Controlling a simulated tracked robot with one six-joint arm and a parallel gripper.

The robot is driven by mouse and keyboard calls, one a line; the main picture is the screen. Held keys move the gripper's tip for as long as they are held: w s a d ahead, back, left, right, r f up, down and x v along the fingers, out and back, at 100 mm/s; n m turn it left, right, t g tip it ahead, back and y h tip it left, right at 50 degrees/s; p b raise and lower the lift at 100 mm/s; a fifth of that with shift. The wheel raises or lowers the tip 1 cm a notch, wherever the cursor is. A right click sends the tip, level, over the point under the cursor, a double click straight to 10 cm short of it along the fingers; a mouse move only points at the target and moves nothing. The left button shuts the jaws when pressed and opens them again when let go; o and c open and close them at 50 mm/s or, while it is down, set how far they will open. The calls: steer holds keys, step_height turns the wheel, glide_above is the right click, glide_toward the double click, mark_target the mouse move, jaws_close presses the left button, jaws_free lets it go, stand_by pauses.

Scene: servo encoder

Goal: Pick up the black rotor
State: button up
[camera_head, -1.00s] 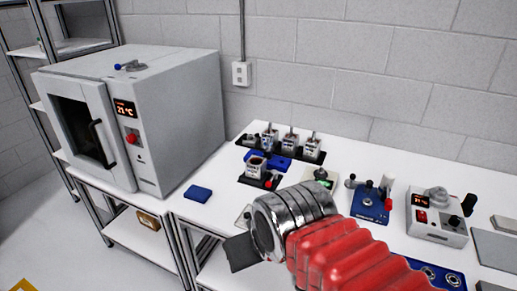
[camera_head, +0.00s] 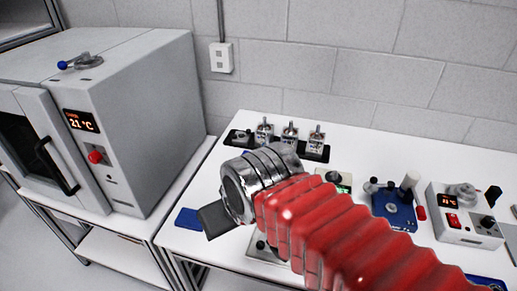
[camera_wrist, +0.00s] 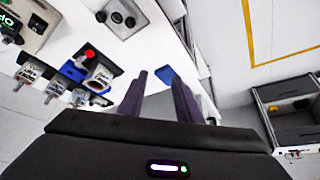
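I cannot pick out a black rotor with certainty in either view. My gripper (camera_wrist: 159,73) shows in the wrist view with its two dark fingers apart and nothing between them. A blue block (camera_wrist: 164,75) shows beyond the fingertips on the white table. Several small servo units (camera_head: 290,134) stand upright on a black tray at the back of the table. They also show at the left of the wrist view (camera_wrist: 55,88). In the head view my arm hides the middle of the table.
A grey oven (camera_head: 150,105) stands on the left. A blue device (camera_head: 394,210) and a white control box (camera_head: 462,216) stand on the right of the table. A small blue block (camera_head: 188,218) lies near the table's left edge. A grey wall closes the back.

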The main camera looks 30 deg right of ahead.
steer(key=shift+w, duration=0.3)
steer(key=o, duration=0.5)
steer(key=shift+w+d+r, duration=0.2)
steer(key=shift+w+r, duration=0.1)
steer(key=shift+w, duration=0.05)
steer(key=shift+o, duration=0.3)
steer(key=w+d+r+m+g, duration=0.1)
steer(key=w+d+r+m, duration=0.1)
steer(key=w+d+r, duration=0.3)
steer(key=w, duration=0.3)
steer(key=shift+w+d+m+g+h, duration=0.2)
steer(key=shift+m+g+h, duration=0.1)
steer(key=shift+g, duration=0.1)
steer(key=w+d+f+m+g, duration=0.1)
steer(key=w+d+m, duration=0.1)
steer(key=w+d, duration=0.3)
steer(key=w+d+f+m+g, duration=0.1)
steer(key=w+d+m, duration=0.1)
steer(key=w+d, duration=0.4)
steer(key=w+d+f+m+g, duration=0.1)
steer(key=w+d+f+m, duration=0.1)
steer(key=w+d, duration=0.4)
steer(key=shift+w+d+g, duration=0.2)
steer(key=shift+d+g, duration=0.2)
steer(key=shift+d, duration=1.9)
